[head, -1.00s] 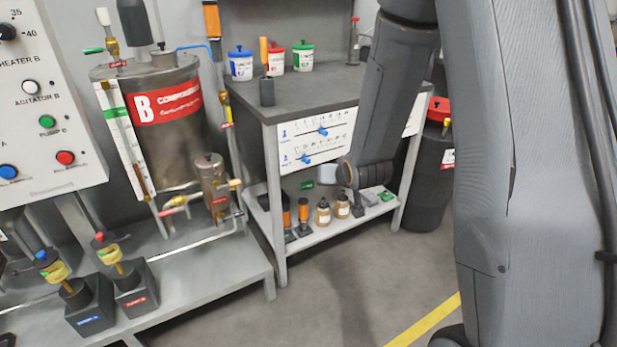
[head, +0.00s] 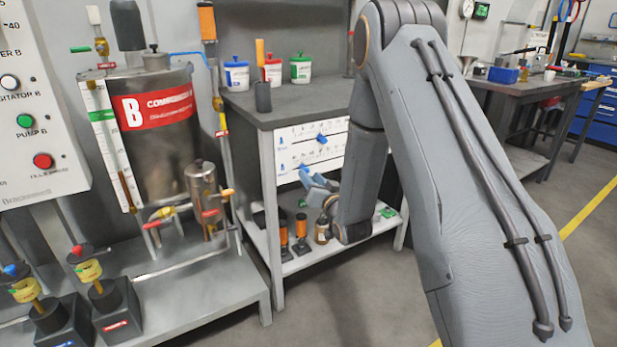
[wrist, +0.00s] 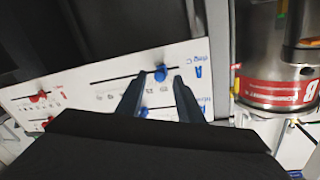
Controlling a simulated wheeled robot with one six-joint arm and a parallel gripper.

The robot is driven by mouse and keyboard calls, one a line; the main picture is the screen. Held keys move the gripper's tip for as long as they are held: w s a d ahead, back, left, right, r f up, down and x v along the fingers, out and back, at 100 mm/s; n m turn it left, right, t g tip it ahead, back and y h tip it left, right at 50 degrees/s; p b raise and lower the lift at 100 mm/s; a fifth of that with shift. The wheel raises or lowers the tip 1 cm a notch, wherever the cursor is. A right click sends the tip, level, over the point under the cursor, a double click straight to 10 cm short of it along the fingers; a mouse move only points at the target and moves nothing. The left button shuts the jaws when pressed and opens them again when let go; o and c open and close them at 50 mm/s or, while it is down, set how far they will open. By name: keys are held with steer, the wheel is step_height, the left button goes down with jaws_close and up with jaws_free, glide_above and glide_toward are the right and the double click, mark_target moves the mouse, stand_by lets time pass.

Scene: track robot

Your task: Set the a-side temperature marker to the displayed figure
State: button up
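A white scale panel (head: 283,146) on the workbench front carries two blue a-side markers. The upper marker (head: 322,139) stands right of the lower marker (head: 304,168). In the upside-down wrist view, the marker on the row lettered deg C (wrist: 161,73) shows between my fingertips, and the other blue marker (wrist: 144,112) shows nearer my gripper body. My gripper (wrist: 159,78) is open and points at the panel; I cannot tell whether the fingertips reach beside the marker. In the head view my gripper (head: 316,184) is just below and right of the lower marker. Scale figures are unreadable.
Two red markers (wrist: 40,97) (wrist: 48,122) sit on the panel's other side. The lower shelf (head: 300,262) holds bottles beneath my gripper. Tank B (head: 155,150) stands to the left. A small green-lit display (head: 481,11) hangs at the back right, unreadable.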

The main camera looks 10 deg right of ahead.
steer(key=shift+w+a, duration=0.2)
steer(key=shift+w, duration=1.05)
jaws_close()
